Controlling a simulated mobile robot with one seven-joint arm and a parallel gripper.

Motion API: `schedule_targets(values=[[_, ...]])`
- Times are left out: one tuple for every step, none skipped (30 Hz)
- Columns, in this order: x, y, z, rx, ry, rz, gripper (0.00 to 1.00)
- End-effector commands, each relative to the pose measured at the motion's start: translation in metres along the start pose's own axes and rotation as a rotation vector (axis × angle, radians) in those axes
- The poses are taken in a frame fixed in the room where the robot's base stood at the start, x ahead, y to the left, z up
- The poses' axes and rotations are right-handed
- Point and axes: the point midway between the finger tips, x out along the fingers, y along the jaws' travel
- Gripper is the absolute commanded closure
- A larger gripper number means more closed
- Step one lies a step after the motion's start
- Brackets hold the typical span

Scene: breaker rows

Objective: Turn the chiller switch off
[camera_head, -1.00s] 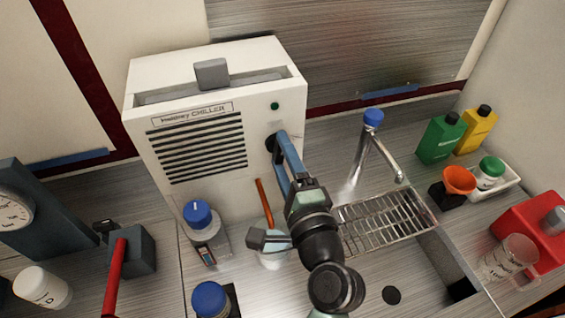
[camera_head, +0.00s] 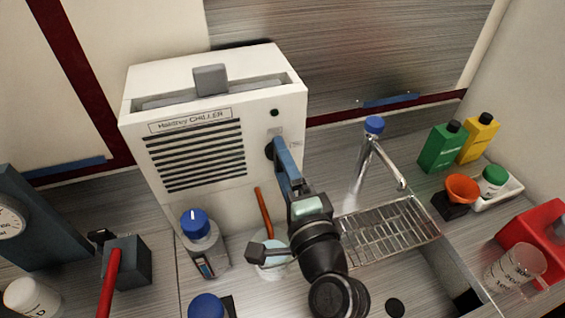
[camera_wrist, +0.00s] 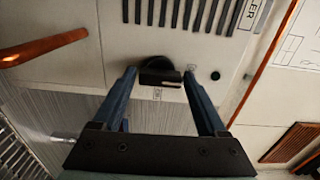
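The white chiller (camera_head: 160,190) stands at the back, with a slatted vent and a "CHILLER" label. Its switch is a black rotary knob (camera_wrist: 160,76) on the front panel; my gripper mostly hides it in the head view. A small round indicator (camera_head: 275,113) above the knob looks dark; it also shows dark in the wrist view (camera_wrist: 215,75). My gripper (camera_head: 274,150) is at the knob. In the wrist view its two blue fingers (camera_wrist: 160,82) are spread, one on either side of the knob's bar, which lies roughly crosswise between the tips. I cannot tell whether they touch it.
A tap (camera_head: 375,155) and wire rack (camera_head: 388,230) are to the right. Green (camera_head: 440,148) and yellow (camera_head: 478,140) bottles stand further right.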

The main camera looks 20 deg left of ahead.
Motion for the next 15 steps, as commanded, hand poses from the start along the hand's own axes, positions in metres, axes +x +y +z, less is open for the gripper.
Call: schedule_targets(values=[[0.0, 0.0, 0.0, 0.001, 0.0, 0.0, 0.14], [0.0, 0.0, 0.0, 0.001, 0.0, 0.0, 0.08], [0.0, 0.0, 0.0, 0.002, 0.0, 0.0, 0.05], [0.0, 0.0, 0.0, 0.002, 0.0, -0.001, 0.05], [0.0, 0.0, 0.0, 0.002, 0.0, -0.001, 0.05], [0.0, 0.0, 0.0, 0.002, 0.0, -0.001, 0.05], [0.0, 0.0, 0.0, 0.002, 0.0, -0.001, 0.05], [0.0, 0.0, 0.0, 0.003, 0.0, -0.001, 0.05], [0.0, 0.0, 0.0, 0.003, 0.0, -0.001, 0.05], [0.0, 0.0, 0.0, 0.003, 0.001, -0.001, 0.05], [-0.001, 0.0, 0.0, 0.003, 0.001, -0.001, 0.05], [-0.002, 0.0, 0.0, 0.003, 0.001, -0.001, 0.05], [-0.004, 0.0, -0.001, 0.003, 0.002, -0.002, 0.05], [-0.006, 0.001, -0.001, 0.003, 0.002, -0.002, 0.05], [-0.01, 0.001, -0.001, 0.003, 0.003, -0.001, 0.05]])
